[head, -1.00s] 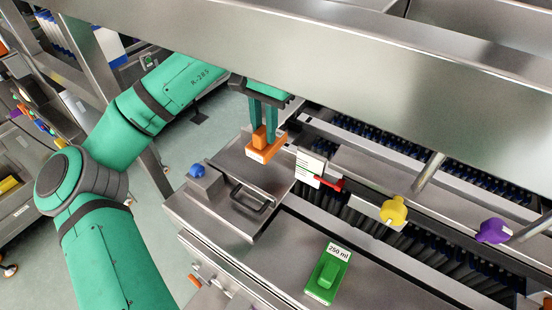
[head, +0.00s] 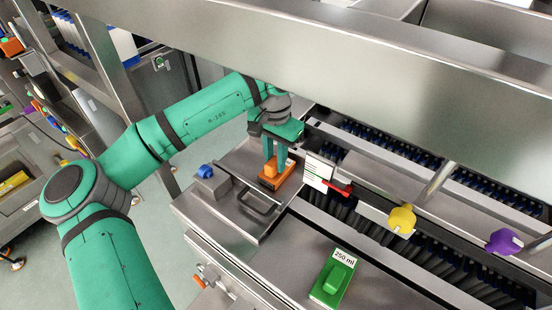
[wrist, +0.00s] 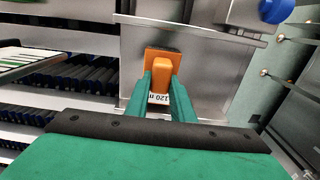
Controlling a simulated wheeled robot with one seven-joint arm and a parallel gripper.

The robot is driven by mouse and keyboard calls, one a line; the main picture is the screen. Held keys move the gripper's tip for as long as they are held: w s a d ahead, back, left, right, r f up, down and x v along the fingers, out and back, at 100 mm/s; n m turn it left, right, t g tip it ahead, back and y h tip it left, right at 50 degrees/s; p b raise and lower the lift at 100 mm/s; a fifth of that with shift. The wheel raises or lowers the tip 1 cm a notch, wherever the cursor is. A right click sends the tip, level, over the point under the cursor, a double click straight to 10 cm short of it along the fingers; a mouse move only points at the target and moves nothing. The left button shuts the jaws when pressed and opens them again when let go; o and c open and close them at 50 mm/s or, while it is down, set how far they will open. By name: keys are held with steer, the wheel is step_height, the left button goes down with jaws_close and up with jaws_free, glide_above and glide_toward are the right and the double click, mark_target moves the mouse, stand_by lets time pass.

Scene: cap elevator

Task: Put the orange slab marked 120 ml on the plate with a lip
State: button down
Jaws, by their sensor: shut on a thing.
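The orange slab (head: 277,174) has a raised grip block and a white label. The wrist view shows the slab (wrist: 150,58) with "120 m" readable on the label, the rest cut off by a finger. My gripper (head: 275,160) is shut on the grip block from above; its two green fingers (wrist: 161,82) flank the block in the wrist view. The slab is level at the steel plate with a lip (head: 246,162), in its right part behind the bar handle. I cannot tell whether its underside touches the plate.
A blue knob (head: 205,171) sits at the plate's left. A white card with a red clip (head: 340,188) stands close right of the slab. A green 250 ml slab (head: 332,282) lies on the front ledge. A steel beam (head: 330,70) crosses above. Yellow (head: 402,219) and purple (head: 503,241) knobs are right.

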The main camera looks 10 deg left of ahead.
mark_target(275, 159)
steer(key=shift+f, duration=0.1)
steer(key=c, duration=1.5)
jaws_free()
steer(key=shift+w, duration=0.1)
steer(key=shift+c, duration=0.2)
step_height(275, 159, up, 12)
